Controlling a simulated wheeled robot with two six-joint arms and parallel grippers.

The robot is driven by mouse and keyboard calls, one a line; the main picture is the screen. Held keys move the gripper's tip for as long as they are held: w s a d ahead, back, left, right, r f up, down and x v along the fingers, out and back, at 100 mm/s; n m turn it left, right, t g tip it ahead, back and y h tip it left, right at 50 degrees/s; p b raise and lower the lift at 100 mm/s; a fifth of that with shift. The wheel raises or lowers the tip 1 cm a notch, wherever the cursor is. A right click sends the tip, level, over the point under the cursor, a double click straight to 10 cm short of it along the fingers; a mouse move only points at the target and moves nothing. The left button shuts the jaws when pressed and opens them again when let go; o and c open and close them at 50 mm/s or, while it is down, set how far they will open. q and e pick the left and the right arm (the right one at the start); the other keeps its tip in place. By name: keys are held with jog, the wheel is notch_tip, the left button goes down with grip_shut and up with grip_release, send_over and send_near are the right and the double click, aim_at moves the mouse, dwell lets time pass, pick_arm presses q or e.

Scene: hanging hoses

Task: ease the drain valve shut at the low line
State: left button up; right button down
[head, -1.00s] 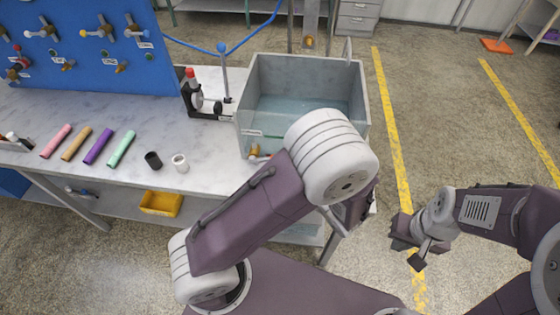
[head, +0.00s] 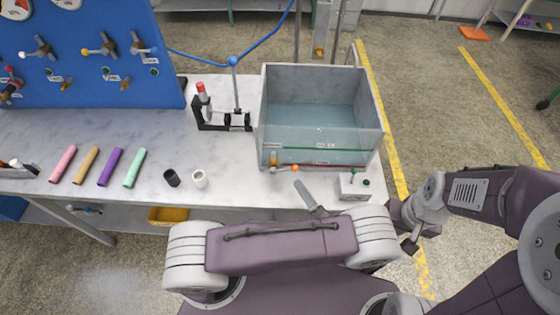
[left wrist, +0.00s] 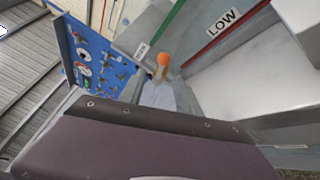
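The clear-fronted tank (head: 372,90) stands on the bench with bluish water (head: 318,125) in it. Its brass drain valve (head: 274,158) is at the front lower left, with an orange ball (head: 295,168) on its handle, pointing right. In the left wrist view the orange ball (left wrist: 163,59) shows near a red line (left wrist: 207,48) beside the LOW label (left wrist: 222,22); a green line (left wrist: 172,25) runs above. My left gripper (head: 312,200) is just in front of the valve, apart from it; only one grey finger shows clearly.
A white box with green knobs (head: 353,187) sits right of my left gripper. A clamp stand with a red top (head: 205,110) is left of the tank. Black and white cups (head: 199,179) and several coloured rolls (head: 134,168) lie farther left. A blue valve board (head: 110,90) stands behind.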

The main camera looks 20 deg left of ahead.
aim_at(290, 169)
pick_arm(q)
jog(key=shift+w+r+p, duration=0.1)
jog(key=shift+w+p, duration=0.2)
jog(key=shift+w, duration=0.4)
jog(key=x, duration=0.3)
jog(key=p+x, duration=0.1)
jog(key=x, duration=0.3)
jog(key=shift+s+a+p, duration=0.25)
jog(key=shift+a+p, duration=0.05)
jog(key=shift+w, duration=0.35)
jog(key=shift+a, duration=0.15)
jog(key=c, duration=0.3)
grip_shut()
pick_arm(e)
jog(key=shift+w+d+r, duration=0.1)
jog(key=shift+d+r, duration=0.1)
jog(key=shift+r, duration=0.3)
jog(key=shift+w+d+r, duration=0.1)
jog(key=shift+d+r, duration=0.05)
jog(key=shift+r, duration=0.35)
